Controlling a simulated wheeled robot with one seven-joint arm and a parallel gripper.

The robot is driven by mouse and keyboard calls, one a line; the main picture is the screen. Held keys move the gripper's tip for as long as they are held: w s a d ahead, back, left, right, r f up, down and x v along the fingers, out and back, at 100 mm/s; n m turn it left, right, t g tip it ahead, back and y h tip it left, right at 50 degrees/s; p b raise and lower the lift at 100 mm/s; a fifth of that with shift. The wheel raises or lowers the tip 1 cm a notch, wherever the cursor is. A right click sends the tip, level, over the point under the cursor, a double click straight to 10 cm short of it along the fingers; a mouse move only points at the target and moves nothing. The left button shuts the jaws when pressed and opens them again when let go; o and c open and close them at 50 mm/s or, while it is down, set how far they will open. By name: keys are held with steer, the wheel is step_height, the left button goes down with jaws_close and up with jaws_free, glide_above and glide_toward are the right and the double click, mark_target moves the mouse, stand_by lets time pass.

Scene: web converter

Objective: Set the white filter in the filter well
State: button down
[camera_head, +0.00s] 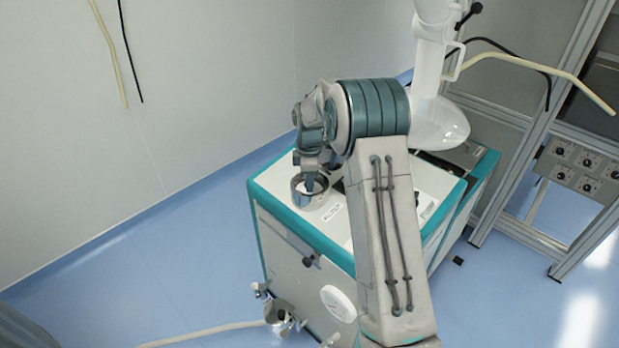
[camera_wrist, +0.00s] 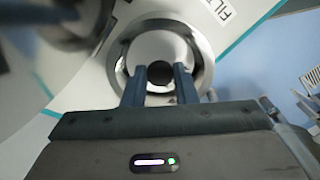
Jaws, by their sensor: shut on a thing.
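The white filter (camera_wrist: 158,47) is a round white piece with a dark round centre, seen from above in the wrist view. My gripper (camera_wrist: 159,82) is shut on it, with one blue finger at each side of the dark centre. A shiny metal ring, the filter well (camera_wrist: 120,72), shows around the filter. In the head view my gripper (camera_head: 310,184) points down into the open top of the metal well (camera_head: 309,203) on the white cart top. Whether the filter rests on the well's bottom or hangs inside it, I cannot tell.
The well stands on a white machine (camera_head: 300,240) with teal edges. Printed lettering (camera_wrist: 222,10) lies beside the well. A blurred dark round part (camera_wrist: 65,25) is near at upper left in the wrist view. A white column (camera_head: 430,80) stands behind; blue floor (camera_head: 180,260) is open at left.

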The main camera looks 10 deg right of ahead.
steer(key=shift+f, duration=0.2)
steer(key=c, duration=1.2)
jaws_free()
steer(key=shift+o, duration=0.2)
steer(key=shift+r, duration=0.15)
step_height(320, 180, up, 11)
steer(key=b, duration=0.1)
steer(key=s+r+m+t, duration=0.1)
steer(key=s+r+m, duration=0.4)
steer(key=s, duration=0.4)
steer(key=s+f+m+t, duration=0.1)
steer(key=s+m, duration=0.9)
steer(key=s, duration=1.6)
steer(key=shift+s+f+m+t, duration=0.2)
steer(key=shift+m+t, duration=0.2)
steer(key=shift+t, duration=0.2)
